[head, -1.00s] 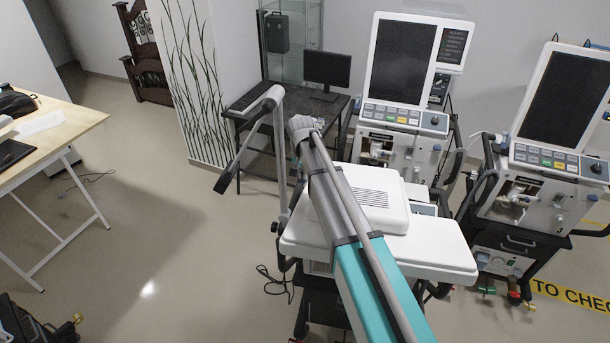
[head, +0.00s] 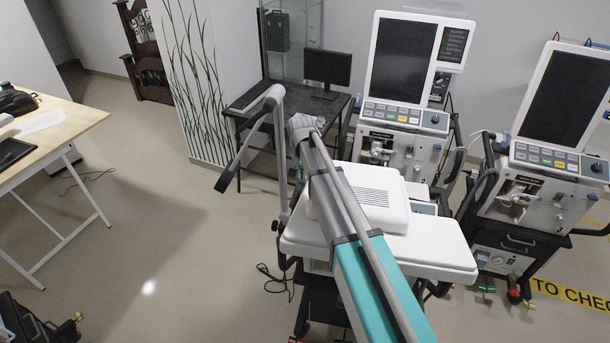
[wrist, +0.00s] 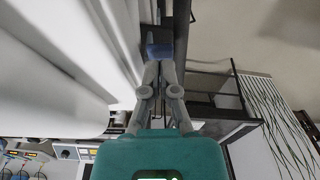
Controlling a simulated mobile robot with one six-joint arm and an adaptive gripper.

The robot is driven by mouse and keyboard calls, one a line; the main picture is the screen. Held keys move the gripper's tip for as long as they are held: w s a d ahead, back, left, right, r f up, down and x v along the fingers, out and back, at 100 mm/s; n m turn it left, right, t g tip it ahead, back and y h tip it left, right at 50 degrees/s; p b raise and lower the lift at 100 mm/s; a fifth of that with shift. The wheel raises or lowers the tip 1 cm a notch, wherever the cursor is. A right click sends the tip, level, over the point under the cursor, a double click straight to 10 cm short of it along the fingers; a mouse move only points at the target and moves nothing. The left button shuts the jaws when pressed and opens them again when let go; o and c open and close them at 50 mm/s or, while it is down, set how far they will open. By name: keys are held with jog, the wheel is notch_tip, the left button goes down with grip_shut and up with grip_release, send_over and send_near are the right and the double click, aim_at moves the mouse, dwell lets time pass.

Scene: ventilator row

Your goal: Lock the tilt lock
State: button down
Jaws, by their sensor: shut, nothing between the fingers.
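In the wrist view, my gripper (wrist: 160,68) is shut and empty, with its grey fingers together. A small blue part (wrist: 160,50) shows right at or just past the fingertips, beside a dark upright bar (wrist: 181,30). I cannot tell whether this blue part is the tilt lock or whether the fingers touch it. A long white surface (wrist: 75,45) runs close along the left of the fingers. In the head view, my teal and grey arm reaches over the white-topped cart (head: 432,246). It hides part of the cart, and my fingertips are not visible there.
A grey jointed arm (head: 251,135) rises at the cart's left side. Two ventilators with dark screens (head: 402,62) (head: 561,97) stand behind and right. A dark desk (head: 262,122) with a monitor (head: 327,69) is behind.

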aim_at(303, 181)
jog(key=shift+r, duration=0.35)
jog(key=shift+r+p, duration=0.1)
jog(key=shift+p, duration=0.2)
jog(key=r+p, duration=0.1)
jog(key=w+r+p, duration=0.1)
jog(key=shift+w+d+r+p, duration=0.1)
jog(key=shift+w+r+p, duration=0.05)
jog(key=shift+r+p, duration=0.2)
jog(key=shift+w+r+p, duration=0.2)
jog(key=shift+r+p, duration=0.5)
jog(key=shift+p, duration=0.05)
notch_tip(303, 181, up, 9)
jog(key=s+p, duration=0.1)
jog(key=p, duration=0.8)
jog(key=shift+s, duration=0.35)
